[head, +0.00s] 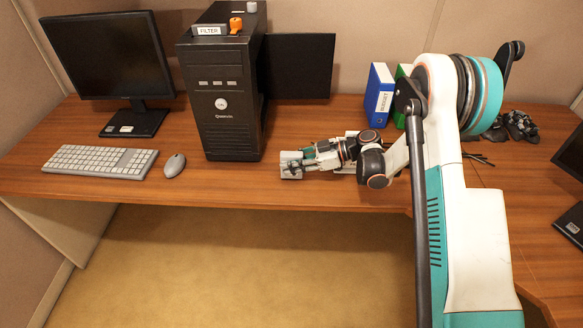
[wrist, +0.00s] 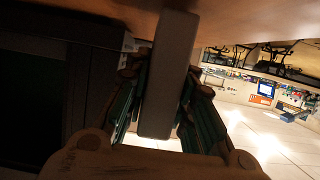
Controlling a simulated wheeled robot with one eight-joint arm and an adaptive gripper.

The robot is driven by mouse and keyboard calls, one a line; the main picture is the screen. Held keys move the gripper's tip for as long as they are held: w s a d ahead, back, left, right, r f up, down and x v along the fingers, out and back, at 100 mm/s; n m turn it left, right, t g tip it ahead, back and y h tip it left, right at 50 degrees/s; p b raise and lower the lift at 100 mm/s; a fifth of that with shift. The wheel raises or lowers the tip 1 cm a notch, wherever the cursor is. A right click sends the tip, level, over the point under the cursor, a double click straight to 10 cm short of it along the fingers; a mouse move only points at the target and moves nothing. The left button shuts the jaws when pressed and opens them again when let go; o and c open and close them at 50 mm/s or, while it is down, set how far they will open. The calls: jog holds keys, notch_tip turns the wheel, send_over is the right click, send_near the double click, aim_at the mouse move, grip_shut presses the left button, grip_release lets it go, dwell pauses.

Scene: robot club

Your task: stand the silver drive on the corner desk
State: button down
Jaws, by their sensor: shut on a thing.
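The silver drive (head: 290,166) is at my gripper's tip, over the front part of the wooden corner desk (head: 235,184), just right of the black computer tower. My gripper (head: 308,161) is shut on the drive. In the wrist view the drive (wrist: 168,75) is a long grey slab between the two fingers of my gripper (wrist: 160,105). The desk top (wrist: 225,20) fills the upper edge there, close to the drive's far end. I cannot tell whether the drive touches the desk.
The black computer tower (head: 222,115) stands left of my gripper, with an orange item (head: 236,25) on top. A keyboard (head: 100,161), mouse (head: 174,165) and monitor (head: 108,57) are farther left. Blue (head: 379,95) and green binders (head: 401,75) stand behind.

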jog(key=shift+f, duration=0.3)
jog(key=shift+f, duration=0.15)
jog(key=c, duration=1.4)
grip_release()
jog(key=shift+o, duration=0.2)
